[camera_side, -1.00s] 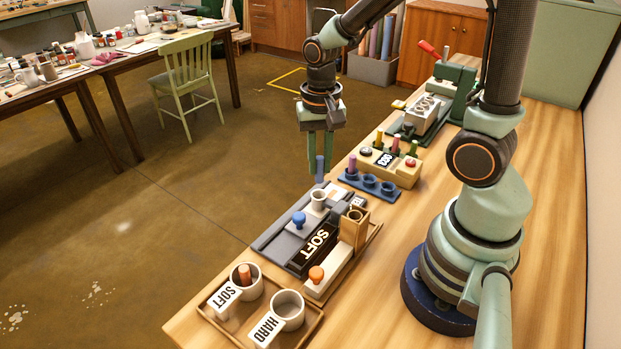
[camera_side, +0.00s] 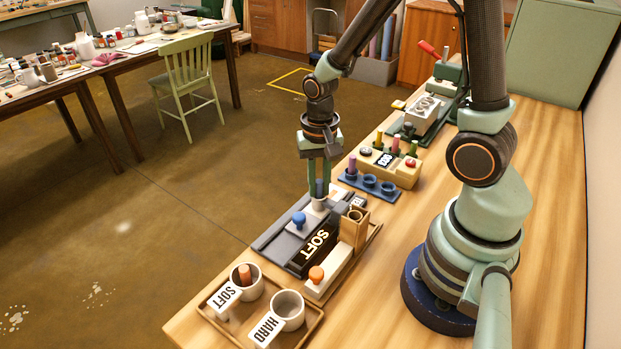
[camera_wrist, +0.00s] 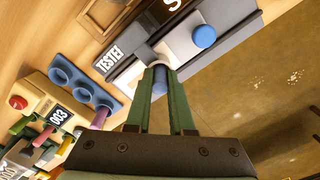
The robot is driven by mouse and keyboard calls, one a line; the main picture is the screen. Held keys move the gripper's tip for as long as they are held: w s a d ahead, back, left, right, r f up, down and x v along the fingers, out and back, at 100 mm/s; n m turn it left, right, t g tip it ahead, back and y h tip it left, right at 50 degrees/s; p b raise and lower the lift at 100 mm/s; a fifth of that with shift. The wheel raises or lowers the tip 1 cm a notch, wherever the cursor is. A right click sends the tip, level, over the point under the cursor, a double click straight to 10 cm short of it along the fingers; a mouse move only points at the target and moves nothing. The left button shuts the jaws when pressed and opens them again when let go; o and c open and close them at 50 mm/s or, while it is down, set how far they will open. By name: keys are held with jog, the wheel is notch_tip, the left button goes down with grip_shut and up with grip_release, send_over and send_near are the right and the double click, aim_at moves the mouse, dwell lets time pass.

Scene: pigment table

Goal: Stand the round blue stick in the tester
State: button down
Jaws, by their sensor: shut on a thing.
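My gripper (camera_side: 319,190) is shut on the round blue stick (camera_side: 319,187), which hangs upright between the fingers. The stick (camera_wrist: 160,78) also shows between the green fingers in the wrist view. The tester (camera_side: 274,240) is a grey device with a blue knob, a black SOFT display and a white round socket (camera_side: 319,204). The stick's lower end is at the socket's mouth, directly above it or just inside; I cannot tell which. In the wrist view the fingertips reach the white socket (camera_wrist: 157,54) and partly hide it.
A blue rack (camera_side: 369,185) with a purple stick and empty holes stands behind the tester, beside a cream box (camera_side: 400,173) with sticks and a red button. A wooden block (camera_side: 355,228) is to the right. The SOFT cup (camera_side: 256,284) and HARD cup (camera_side: 288,311) stand on a front tray.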

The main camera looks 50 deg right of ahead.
jog(key=shift+s+f, duration=0.15)
jog(key=shift+f, duration=0.5)
jog(key=c, duration=0.7)
grip_release()
notch_tip(320, 180, up, 13)
jog(key=shift+w+r, duration=0.2)
jog(key=shift+w, duration=0.05)
notch_tip(320, 180, up, 7)
jog(key=s+a+n+t, duration=0.2)
jog(key=n+t, duration=0.3)
jog(key=n, duration=0.4)
jog(key=shift+a+t, duration=0.25)
jog(key=shift+t, duration=0.05)
